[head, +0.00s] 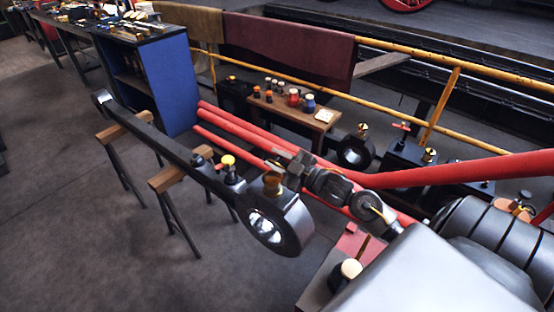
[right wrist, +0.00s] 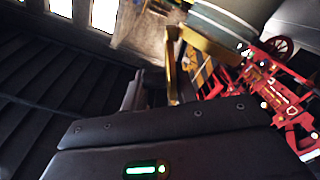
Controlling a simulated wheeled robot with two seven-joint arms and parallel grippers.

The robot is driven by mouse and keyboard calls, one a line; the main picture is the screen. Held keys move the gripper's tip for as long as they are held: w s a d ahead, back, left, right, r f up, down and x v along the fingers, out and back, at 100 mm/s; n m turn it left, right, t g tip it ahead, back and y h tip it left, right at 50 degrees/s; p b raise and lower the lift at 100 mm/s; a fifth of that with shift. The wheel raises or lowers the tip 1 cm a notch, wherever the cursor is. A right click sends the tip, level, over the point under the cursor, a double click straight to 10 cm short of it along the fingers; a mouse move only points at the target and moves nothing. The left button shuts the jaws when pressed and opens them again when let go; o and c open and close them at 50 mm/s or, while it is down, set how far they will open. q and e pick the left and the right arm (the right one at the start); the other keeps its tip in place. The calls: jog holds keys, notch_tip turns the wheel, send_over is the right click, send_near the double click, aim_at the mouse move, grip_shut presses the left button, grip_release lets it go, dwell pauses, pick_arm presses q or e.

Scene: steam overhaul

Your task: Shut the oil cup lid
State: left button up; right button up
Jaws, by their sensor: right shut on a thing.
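The brass oil cup (head: 272,186) stands on the big round end of a long dark rod (head: 283,228). My right gripper (head: 287,165) is at the upper right of the cup, close against its top. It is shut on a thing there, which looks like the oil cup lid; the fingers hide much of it. I cannot tell how far the lid is tilted. My left gripper is not in view.
Wooden-topped trestles (head: 168,178) hold up the rod. A yellow-capped fitting (head: 227,161) stands on the rod left of the cup. Red bars (head: 235,124) run behind it. A small table (head: 278,112) with jars stands further back. The floor at the left front is clear.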

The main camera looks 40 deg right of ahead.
jog(key=shift+r, duration=0.1)
jog(key=o, duration=0.7)
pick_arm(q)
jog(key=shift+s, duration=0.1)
pick_arm(e)
jog(key=shift+o, duration=0.5)
jog(key=shift+s+d, duration=0.1)
jog(key=shift+s, duration=0.25)
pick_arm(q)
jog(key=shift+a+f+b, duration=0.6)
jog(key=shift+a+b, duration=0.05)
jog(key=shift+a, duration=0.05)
pick_arm(e)
jog(key=v, duration=1)
